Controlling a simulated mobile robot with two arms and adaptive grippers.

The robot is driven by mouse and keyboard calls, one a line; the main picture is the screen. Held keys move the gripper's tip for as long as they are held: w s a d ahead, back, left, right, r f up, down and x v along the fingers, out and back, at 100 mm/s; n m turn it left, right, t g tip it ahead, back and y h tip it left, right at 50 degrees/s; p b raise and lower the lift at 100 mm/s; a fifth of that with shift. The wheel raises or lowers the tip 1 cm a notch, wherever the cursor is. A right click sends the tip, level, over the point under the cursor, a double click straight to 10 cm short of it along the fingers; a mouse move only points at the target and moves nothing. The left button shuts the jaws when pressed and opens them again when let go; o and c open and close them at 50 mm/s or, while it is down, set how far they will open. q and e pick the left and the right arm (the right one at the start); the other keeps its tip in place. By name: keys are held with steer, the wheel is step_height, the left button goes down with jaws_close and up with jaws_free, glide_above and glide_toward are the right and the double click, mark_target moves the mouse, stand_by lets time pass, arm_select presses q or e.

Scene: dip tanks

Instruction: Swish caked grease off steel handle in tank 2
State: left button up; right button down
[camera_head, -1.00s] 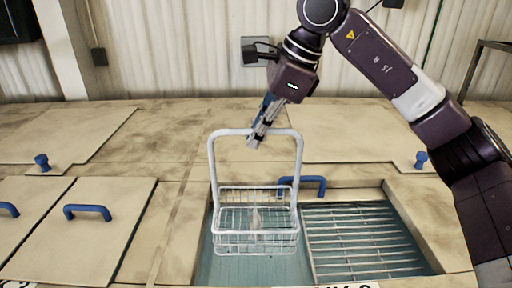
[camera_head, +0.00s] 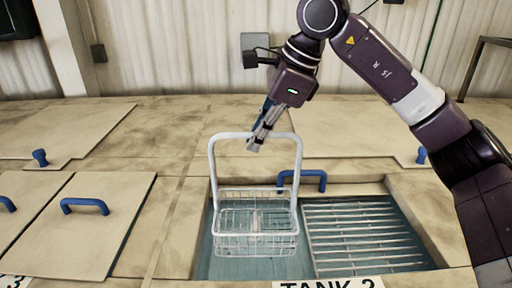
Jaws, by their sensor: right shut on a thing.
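My right gripper (camera_head: 256,142) is shut on the top of the tall white handle of a wire basket (camera_head: 214,170). The basket hangs upright over the left part of the open tank. A small pale piece shows inside the basket; I cannot tell whether it is the steel handle or see any grease on it. Tank 2 (camera_head: 405,222) is open, with bluish liquid (camera_head: 235,268) in it. I cannot tell whether the basket's bottom touches the liquid. The label "TANK 2" (camera_head: 328,284) is partly cut off at the bottom edge. My left gripper is not in view.
A slatted metal rack (camera_head: 360,235) fills the right part of the tank opening. A blue handle (camera_head: 313,181) stands at the tank's back edge. Closed lids with blue handles (camera_head: 85,205) lie to the left. A corrugated wall is behind.

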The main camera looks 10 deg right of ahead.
step_height(320, 180, down, 19)
steer(key=b, duration=1.3)
steer(key=shift+d, duration=0.2)
steer(key=shift+s+d+b, duration=0.25)
steer(key=shift+d+b, duration=0.05)
steer(key=shift+d, duration=0.8)
steer(key=shift+w+a+r+p, duration=0.1)
steer(key=shift+w+a+p, duration=0.15)
steer(key=shift+a, duration=0.95)
steer(key=shift+w+a+p, duration=0.25)
steer(key=shift+a, duration=0.95)
steer(key=shift+s+d, duration=0.1)
steer(key=shift+d, duration=0.55)
steer(key=shift+s+d, duration=0.15)
steer(key=shift+d, duration=0.35)
steer(key=shift+b, duration=0.3)
